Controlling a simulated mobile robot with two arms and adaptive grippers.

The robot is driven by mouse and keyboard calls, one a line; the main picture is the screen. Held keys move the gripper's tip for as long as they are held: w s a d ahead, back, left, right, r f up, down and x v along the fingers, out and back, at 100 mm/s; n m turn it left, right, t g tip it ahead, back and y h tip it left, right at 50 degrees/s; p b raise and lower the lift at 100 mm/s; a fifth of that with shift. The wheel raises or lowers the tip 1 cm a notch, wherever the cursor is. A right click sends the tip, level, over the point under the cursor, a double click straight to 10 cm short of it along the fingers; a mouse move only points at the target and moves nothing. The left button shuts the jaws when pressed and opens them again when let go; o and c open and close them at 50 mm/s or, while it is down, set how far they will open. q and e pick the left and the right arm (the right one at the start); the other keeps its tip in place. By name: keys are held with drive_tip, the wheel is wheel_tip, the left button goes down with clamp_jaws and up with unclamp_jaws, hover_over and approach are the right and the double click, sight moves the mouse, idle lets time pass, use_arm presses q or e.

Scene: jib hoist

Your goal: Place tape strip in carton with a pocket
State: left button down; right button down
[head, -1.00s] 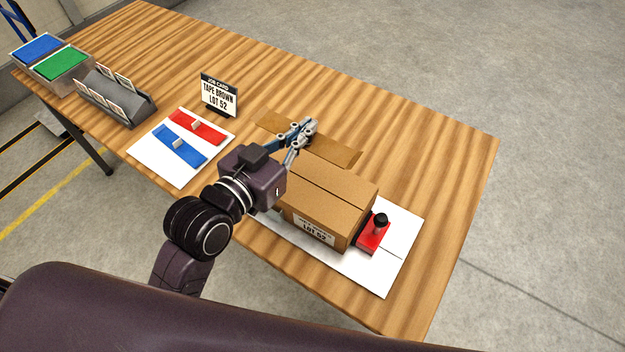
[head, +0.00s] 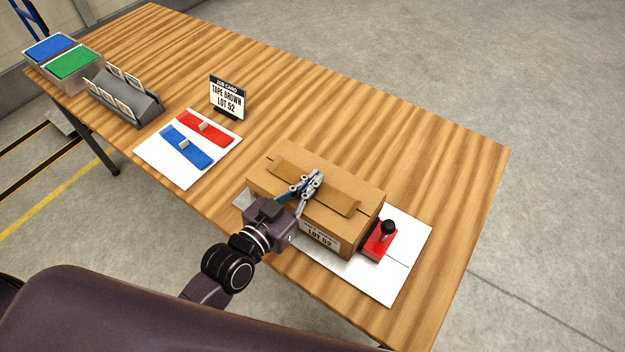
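The closed brown carton (head: 345,228) stands on a white sheet near the table's front edge, with a "LOT 52" label (head: 320,238) on its near side. The brown tape strip (head: 335,198) lies along the line of the carton's top seam, on it or just above; I cannot tell whether it touches. My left gripper (head: 310,184) is over the middle of the strip and appears shut on it, hiding that part. No pocket can be made out on the carton. My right gripper is not in view.
A red block with a black knob (head: 380,240) stands close to the carton's right end. Red (head: 213,133) and blue (head: 178,143) strips lie on a white sheet at left. A job card (head: 227,98) reads "TAPE BROWN LOT 52". The table's right part is clear.

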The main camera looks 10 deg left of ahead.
use_arm(q)
drive_tip(key=shift+f, duration=0.15)
drive_tip(key=c, duration=2.2)
unclamp_jaws()
drive_tip(key=shift+o, duration=0.2)
drive_tip(key=shift+s+r, duration=0.1)
drive_tip(key=shift+r, duration=0.15)
drive_tip(key=b+v, duration=0.1)
drive_tip(key=v, duration=1)
drive_tip(key=shift+s+a+b, duration=0.2)
drive_tip(key=shift+s+b, duration=0.1)
drive_tip(key=shift+s, duration=0.05)
